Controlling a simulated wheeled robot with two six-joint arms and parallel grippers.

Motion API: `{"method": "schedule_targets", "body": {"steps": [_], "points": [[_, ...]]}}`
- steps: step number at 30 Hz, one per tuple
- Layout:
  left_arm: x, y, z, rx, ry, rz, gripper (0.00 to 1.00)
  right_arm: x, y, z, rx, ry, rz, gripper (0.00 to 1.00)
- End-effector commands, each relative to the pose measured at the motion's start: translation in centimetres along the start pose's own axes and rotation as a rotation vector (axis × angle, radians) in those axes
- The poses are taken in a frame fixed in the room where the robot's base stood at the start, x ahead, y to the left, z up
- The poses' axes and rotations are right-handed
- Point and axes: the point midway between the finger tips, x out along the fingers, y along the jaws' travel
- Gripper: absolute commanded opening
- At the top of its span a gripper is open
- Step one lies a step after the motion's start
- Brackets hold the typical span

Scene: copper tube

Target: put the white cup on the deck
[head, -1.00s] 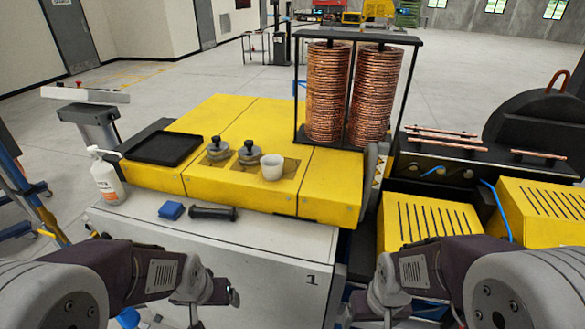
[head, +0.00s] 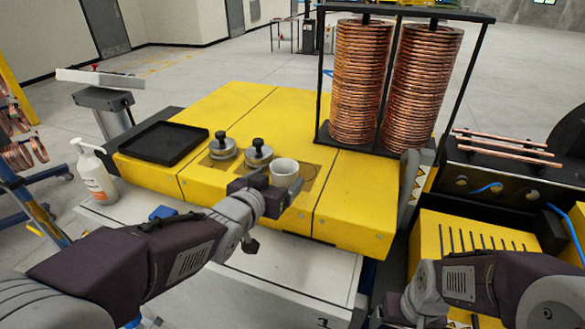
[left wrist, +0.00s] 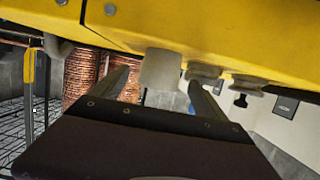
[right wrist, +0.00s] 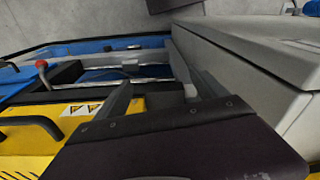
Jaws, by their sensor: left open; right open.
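The white cup (head: 285,171) stands upright in the recessed pocket of the yellow deck (head: 340,190). It sits right of two grey knobbed weights. My left gripper (head: 284,195) is open at the near side of the cup. In the left wrist view the picture is upside down, and the cup (left wrist: 160,70) shows between and beyond the two spread fingers (left wrist: 160,88). I cannot tell whether a finger touches it. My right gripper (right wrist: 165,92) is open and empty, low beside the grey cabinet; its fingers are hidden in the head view.
Two knobbed weights (head: 222,152) (head: 258,155) stand close left of the cup. A black tray (head: 184,158) lies at the deck's left. Tall copper coils (head: 361,80) in a black frame stand behind right. A spray bottle (head: 97,180) and blue block (head: 162,213) are at left. The deck's front right is bare.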

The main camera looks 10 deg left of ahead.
Motion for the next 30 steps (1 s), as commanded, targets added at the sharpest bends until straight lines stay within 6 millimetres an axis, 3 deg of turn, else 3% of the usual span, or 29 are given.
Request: {"method": "schedule_targets", "body": {"steps": [9, 14, 22, 30], "points": [[3.7, 0.0, 0.0, 0.000, -0.004, 0.000, 0.84, -0.4, 0.0, 0.0, 0.000, 0.000, 0.000, 0.81], [4.2, 0.0, 0.1, -0.001, -0.004, 0.000, 0.84, -0.5, 0.0, -0.1, 0.000, 0.000, 0.000, 0.81], [8.4, 0.0, 0.1, 0.000, -0.005, -0.001, 0.84, -1.7, 0.0, -0.2, 0.000, 0.000, 0.000, 0.81], [9.1, 0.0, 0.2, 0.000, -0.002, -0.001, 0.84, -1.6, 0.0, -0.2, 0.000, 0.000, 0.000, 0.81]]}}
